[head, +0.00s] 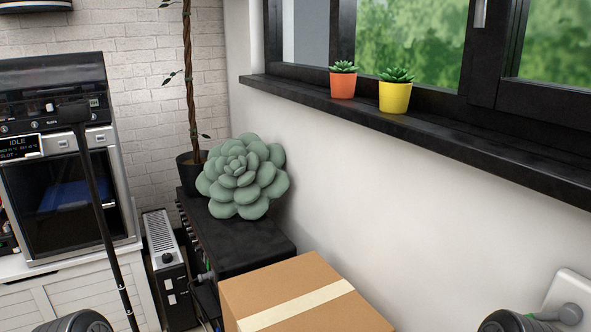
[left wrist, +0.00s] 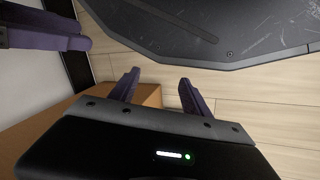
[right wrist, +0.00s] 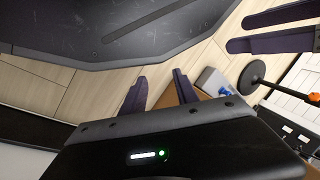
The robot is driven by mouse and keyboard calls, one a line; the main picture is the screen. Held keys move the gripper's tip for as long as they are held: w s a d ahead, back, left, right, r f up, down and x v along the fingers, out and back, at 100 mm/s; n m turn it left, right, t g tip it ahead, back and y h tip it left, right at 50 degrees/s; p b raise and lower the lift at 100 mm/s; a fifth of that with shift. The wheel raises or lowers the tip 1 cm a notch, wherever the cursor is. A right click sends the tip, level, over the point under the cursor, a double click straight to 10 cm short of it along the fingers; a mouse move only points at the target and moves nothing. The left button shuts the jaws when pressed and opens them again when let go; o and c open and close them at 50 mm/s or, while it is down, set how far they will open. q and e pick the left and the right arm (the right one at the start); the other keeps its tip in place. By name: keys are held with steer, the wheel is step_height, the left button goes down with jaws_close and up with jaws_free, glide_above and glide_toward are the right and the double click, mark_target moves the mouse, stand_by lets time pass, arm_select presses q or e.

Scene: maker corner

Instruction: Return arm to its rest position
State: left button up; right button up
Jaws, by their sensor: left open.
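The task names no object apart from my arm. My left gripper (left wrist: 160,77) shows in the left wrist view with its two dark purple fingers apart and nothing between them. My right gripper (right wrist: 159,76) shows in the right wrist view, also with its fingers apart and empty. Each wrist view also shows dark fingers of the other gripper at an upper corner. In the head view only dark rounded parts of my arms show at the bottom left and bottom right edges; both grippers are out of that view.
A cardboard box (head: 300,298) stands at the bottom middle, before a black cabinet (head: 235,235) with a green succulent (head: 243,178). A windowsill (head: 430,130) holds an orange pot (head: 342,86) and a yellow pot (head: 394,97). A machine (head: 70,185) stands left. Wooden floor (left wrist: 250,115) shows below.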

step_height(320, 180, up, 26)
steer(key=s+a+p, duration=0.1)
steer(key=p, duration=2.4)
steer(key=shift+s+a+r, duration=0.25)
steer(key=shift+s, duration=0.05)
